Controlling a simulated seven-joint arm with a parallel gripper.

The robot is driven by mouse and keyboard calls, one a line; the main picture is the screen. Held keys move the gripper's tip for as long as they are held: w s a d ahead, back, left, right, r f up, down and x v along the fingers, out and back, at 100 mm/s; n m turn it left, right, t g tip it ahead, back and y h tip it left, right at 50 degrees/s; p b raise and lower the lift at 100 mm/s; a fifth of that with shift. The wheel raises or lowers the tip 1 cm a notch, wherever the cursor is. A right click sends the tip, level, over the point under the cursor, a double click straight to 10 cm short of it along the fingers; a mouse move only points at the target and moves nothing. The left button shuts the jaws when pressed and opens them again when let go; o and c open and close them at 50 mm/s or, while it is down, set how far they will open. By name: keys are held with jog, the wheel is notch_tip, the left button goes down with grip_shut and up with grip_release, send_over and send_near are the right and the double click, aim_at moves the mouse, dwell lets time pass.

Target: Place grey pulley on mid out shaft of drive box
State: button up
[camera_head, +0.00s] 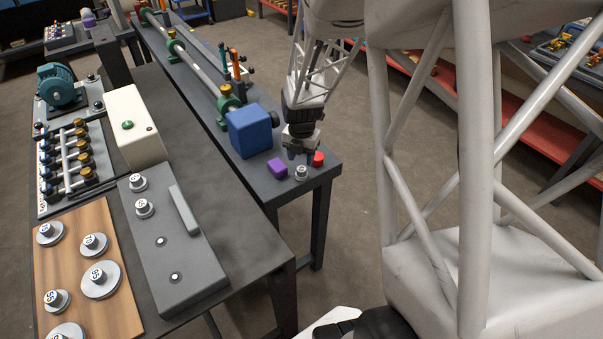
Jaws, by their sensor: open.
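My gripper (301,155) is open and points down at the near end of the long dark bench. A small silver-grey cylindrical piece with a dark-marked top (301,173) stands on the bench just below and in front of the fingertips; I cannot tell whether they touch it, or whether it is the grey pulley. A long grey box (205,263), which looks like the drive box, lies on the nearer table.
A wooden board (120,315) with several tagged grey discs lies left of the grey box. A cream box (135,127) stands behind it.

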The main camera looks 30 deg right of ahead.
aim_at(302, 168)
jog(key=shift+f, duration=0.55)
jog(key=shift+f, duration=2.65)
jog(key=c, duration=0.7)
jog(key=shift+r, duration=0.2)
